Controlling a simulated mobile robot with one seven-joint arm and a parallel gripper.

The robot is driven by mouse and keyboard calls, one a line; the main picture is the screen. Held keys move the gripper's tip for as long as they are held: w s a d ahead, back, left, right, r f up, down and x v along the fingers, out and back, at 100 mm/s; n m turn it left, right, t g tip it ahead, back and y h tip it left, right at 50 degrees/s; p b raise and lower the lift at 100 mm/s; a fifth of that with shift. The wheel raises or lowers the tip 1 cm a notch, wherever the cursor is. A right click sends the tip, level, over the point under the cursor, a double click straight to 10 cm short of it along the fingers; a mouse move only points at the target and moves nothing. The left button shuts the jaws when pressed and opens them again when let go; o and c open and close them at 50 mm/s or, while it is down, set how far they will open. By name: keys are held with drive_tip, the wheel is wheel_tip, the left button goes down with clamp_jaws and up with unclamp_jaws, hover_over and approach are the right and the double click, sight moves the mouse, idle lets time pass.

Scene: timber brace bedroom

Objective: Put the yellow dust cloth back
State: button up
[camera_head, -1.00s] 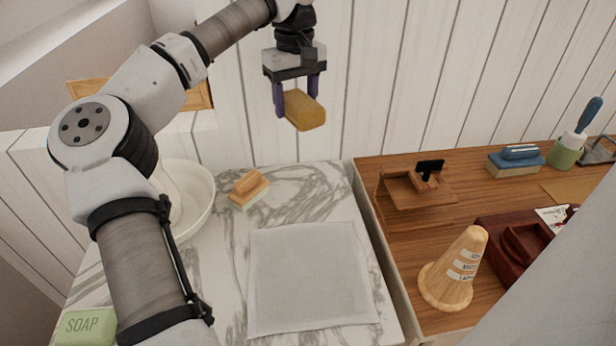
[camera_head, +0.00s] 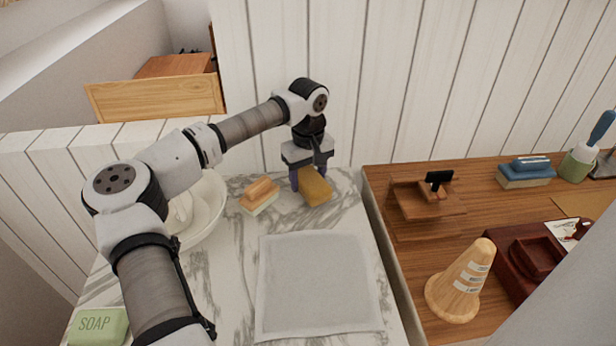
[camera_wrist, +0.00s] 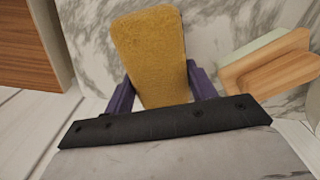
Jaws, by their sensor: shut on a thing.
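The yellow dust cloth (camera_head: 315,186) is a folded, block-like piece between the purple fingers of my gripper (camera_head: 311,182). In the wrist view the cloth (camera_wrist: 150,55) fills the space between the fingers of my gripper (camera_wrist: 160,85), which is shut on it. The cloth is low over the back of the marble top (camera_head: 345,212), right of the wooden-handled brush. I cannot tell whether it touches the marble.
A wooden-handled brush (camera_head: 260,196) stands close left of the cloth. A white bowl (camera_head: 205,215), green soap (camera_head: 98,326) and a grey cloth (camera_head: 315,285) share the marble. A wooden desk (camera_head: 400,245) at right holds a wooden stand (camera_head: 425,199) and a cone (camera_head: 462,282).

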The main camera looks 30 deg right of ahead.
sight(308, 175)
drive_tip(key=shift+f, duration=0.3)
drive_tip(key=shift+f, duration=0.2)
drive_tip(key=o, duration=1)
drive_tip(key=shift+c, duration=0.2)
wheel_tip(308, 175, up, 12)
drive_tip(key=b, duration=0.1)
drive_tip(key=shift+r, duration=0.25)
drive_tip(key=shift+f, duration=0.1)
